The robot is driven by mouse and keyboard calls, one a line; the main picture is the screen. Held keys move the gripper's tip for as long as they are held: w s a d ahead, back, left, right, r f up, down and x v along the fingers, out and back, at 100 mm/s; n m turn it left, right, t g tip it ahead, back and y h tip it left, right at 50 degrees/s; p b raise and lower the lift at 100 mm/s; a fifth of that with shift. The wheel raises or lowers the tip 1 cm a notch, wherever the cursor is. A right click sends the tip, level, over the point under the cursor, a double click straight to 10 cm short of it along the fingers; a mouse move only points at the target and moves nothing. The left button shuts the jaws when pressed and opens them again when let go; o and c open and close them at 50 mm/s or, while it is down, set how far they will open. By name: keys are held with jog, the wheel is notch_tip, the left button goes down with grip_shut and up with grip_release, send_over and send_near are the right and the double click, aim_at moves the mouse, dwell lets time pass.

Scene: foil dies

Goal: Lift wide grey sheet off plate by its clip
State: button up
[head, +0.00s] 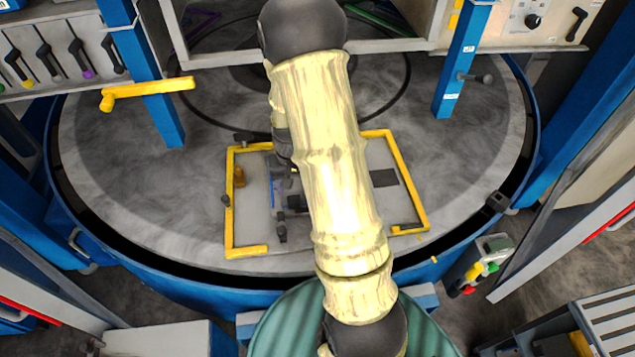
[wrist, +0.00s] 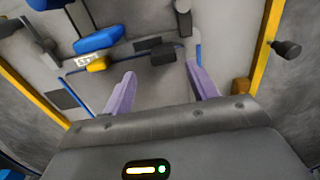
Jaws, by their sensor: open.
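My gripper (wrist: 160,72) is open and empty in the wrist view, its two purple fingers apart. A dark block-like clip (wrist: 163,54) lies just beyond the fingertips, between their lines. A grey sheet (wrist: 165,85) lies under the fingers, with thin blue strips near its left and right sides; its outline is hard to tell from the plate. The light grey plate (head: 256,222) lies inside a yellow corner frame in the head view. There my arm covers the plate's middle, and my gripper is mostly hidden behind it.
A blue piece (wrist: 98,40) and a yellow piece (wrist: 96,64) lie left of the clip in the wrist view. An amber block (head: 239,177) stands at the plate's left. The yellow frame (head: 229,205) borders the plate.

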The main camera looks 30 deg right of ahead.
aim_at(293, 196)
jog(key=shift+f, duration=0.15)
jog(key=shift+w+a+f+p, duration=0.15)
jog(key=shift+f+p, duration=0.55)
jog(key=shift+f, duration=0.55)
jog(key=shift+a+f+p, duration=0.15)
jog(key=shift+f+p, duration=0.5)
jog(key=shift+f, duration=0.55)
jog(key=c, duration=1.2)
jog(key=shift+r, duration=0.1)
